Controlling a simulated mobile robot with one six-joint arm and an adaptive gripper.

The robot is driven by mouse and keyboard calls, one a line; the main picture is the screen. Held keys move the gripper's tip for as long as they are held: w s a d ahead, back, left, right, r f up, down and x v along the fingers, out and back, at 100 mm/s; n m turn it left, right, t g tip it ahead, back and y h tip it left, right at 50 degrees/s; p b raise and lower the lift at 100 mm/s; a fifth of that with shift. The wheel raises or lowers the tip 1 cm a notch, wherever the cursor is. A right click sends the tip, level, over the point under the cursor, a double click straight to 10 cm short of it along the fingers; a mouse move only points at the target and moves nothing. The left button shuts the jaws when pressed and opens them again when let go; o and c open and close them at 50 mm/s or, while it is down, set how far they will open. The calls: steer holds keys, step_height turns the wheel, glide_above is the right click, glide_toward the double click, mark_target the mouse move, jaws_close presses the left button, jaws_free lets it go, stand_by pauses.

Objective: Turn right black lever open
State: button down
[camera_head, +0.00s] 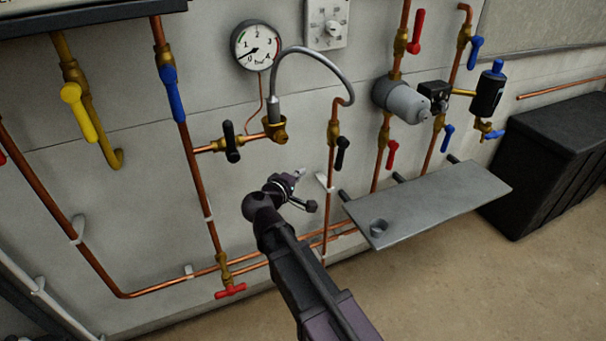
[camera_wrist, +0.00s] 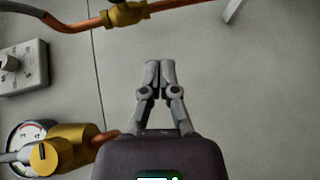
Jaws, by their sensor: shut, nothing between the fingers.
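The right black lever (camera_head: 342,153) hangs down, slightly tilted, at a brass valve (camera_head: 333,131) on a vertical copper pipe. It lies roughly along the pipe. A second black lever (camera_head: 231,141) stands upright on a horizontal pipe farther left. My gripper (camera_head: 299,172) is below and left of the right black lever, apart from it. In the wrist view my gripper (camera_wrist: 160,66) has its fingers together and empty, facing bare wall.
A pressure gauge (camera_head: 257,46) and curved grey hose (camera_head: 312,54) sit above. A red lever (camera_head: 391,154) hangs farther right. Bare wall lies around my gripper.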

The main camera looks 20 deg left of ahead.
mark_target(340, 155)
steer(key=w+d+f+b, duration=0.2)
steer(key=w+d, duration=0.2)
steer(key=w, duration=0.6)
steer(key=shift+w, duration=0.35)
steer(key=shift+f, duration=0.1)
steer(key=shift+w+d+f+b, duration=0.45)
steer(key=shift+w+b, duration=0.05)
steer(key=shift+a, duration=0.1)
